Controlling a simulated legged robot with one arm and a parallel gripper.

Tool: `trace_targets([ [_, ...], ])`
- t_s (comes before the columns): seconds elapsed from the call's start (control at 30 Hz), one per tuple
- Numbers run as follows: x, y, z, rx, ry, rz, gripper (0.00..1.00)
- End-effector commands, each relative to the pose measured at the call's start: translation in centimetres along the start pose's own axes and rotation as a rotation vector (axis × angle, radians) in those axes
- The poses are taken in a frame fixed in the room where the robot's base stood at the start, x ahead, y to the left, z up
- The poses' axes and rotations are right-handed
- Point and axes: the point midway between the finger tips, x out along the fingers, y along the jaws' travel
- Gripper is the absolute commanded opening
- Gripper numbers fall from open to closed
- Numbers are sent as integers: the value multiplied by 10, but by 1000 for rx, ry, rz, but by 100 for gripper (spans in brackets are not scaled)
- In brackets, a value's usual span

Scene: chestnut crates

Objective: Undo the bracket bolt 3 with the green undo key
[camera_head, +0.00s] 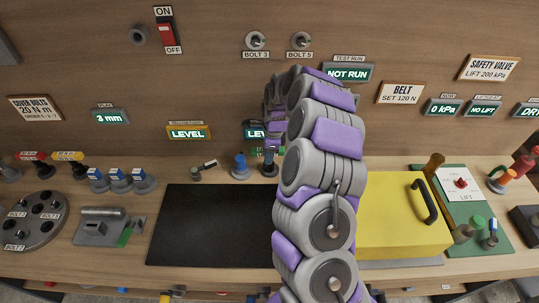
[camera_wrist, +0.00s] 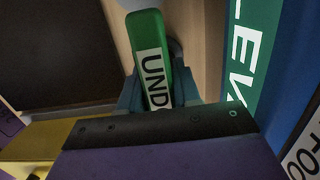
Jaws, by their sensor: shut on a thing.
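The green undo key (camera_wrist: 146,42) shows in the wrist view, with a white label reading "UND" and the rest covered. My gripper (camera_wrist: 158,92) is shut on it, with one finger on each side. In the head view my arm hides most of the gripper; a small green piece (camera_head: 260,151) shows beside the arm, probably the key. On the back wall a bolt (camera_head: 257,40) has a label that seems to read "BOLT 3", and another bolt (camera_head: 300,40) to its right reads "BOLT 5". The key is apart from both bolts, well below them.
A black mat (camera_head: 205,225) lies mid-bench, largely bare. A yellow box (camera_head: 395,225) with a black handle stands right of my arm. A round grey plate (camera_head: 35,218) with bolts is at the left. Blue and dark knobbed pieces (camera_head: 240,166) stand behind the mat.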

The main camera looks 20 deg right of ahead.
Motion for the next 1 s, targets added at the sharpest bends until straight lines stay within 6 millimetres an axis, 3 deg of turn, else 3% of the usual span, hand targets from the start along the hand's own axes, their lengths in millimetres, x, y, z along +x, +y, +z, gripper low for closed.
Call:
trace_targets([
  [0.47,-2,0,-1,0,2,1,0],
  [0.83,-39,-1,4,-1,2,-3,0],
  [1.0,-38,18,9,-2,1,2,0],
])
